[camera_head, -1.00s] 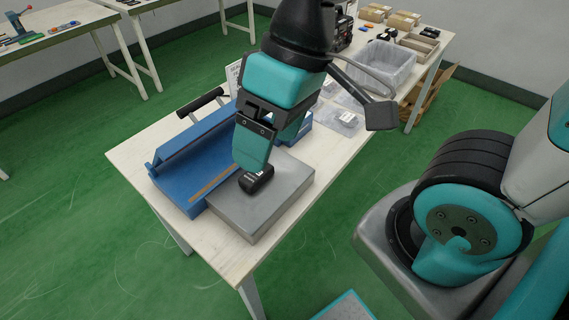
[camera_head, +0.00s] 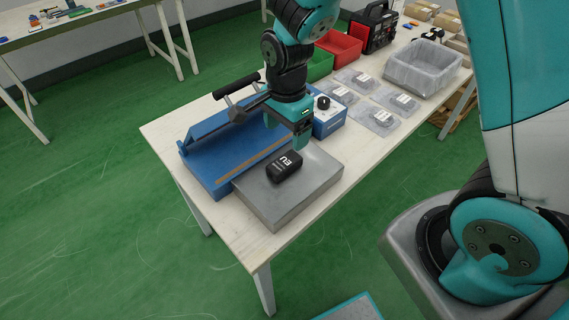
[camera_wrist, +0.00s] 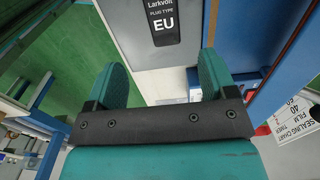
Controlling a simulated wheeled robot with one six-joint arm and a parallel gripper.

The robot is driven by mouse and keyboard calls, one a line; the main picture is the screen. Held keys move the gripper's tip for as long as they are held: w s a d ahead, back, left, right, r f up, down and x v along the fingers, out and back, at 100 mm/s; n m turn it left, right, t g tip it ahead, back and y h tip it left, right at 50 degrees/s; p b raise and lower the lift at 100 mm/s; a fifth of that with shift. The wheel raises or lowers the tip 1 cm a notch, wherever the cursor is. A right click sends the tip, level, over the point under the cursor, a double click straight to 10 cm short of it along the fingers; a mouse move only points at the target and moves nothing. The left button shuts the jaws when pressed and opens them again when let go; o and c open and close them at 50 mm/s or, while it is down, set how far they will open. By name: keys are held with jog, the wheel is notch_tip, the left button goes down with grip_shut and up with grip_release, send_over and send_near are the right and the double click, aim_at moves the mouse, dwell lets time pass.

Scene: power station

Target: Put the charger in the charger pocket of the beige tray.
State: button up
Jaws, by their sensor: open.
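The black charger (camera_head: 285,166), with a white EU label, lies on a grey metal block (camera_head: 318,187) at the table's front. In the wrist view the charger (camera_wrist: 157,22) lies ahead of the fingertips, cut off by the top edge, its text reading "Larkvolt PLUG TYPE EU". My gripper (camera_head: 286,135) is open and empty, just behind and above the charger, apart from it. Both teal fingers show in the wrist view (camera_wrist: 162,78), spread wider than the charger. I cannot clearly make out the beige tray or its charger pocket.
A blue sealing machine (camera_head: 215,163) with a black-handled bar stands left of the block. Behind are clear packs (camera_head: 378,118), a clear bin (camera_head: 424,66), red (camera_head: 341,46) and green (camera_head: 319,66) bins, and cardboard boxes (camera_head: 447,22).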

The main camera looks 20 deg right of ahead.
aim_at(284, 161)
notch_tip(284, 161, down, 6)
jog(key=shift+r, duration=0.1)
jog(key=shift+w+a+f+p, duration=0.15)
jog(key=shift+f+p, duration=0.6)
jog(key=shift+f, duration=1.85)
jog(key=c, duration=1.2)
jog(key=shift+w+r, duration=0.1)
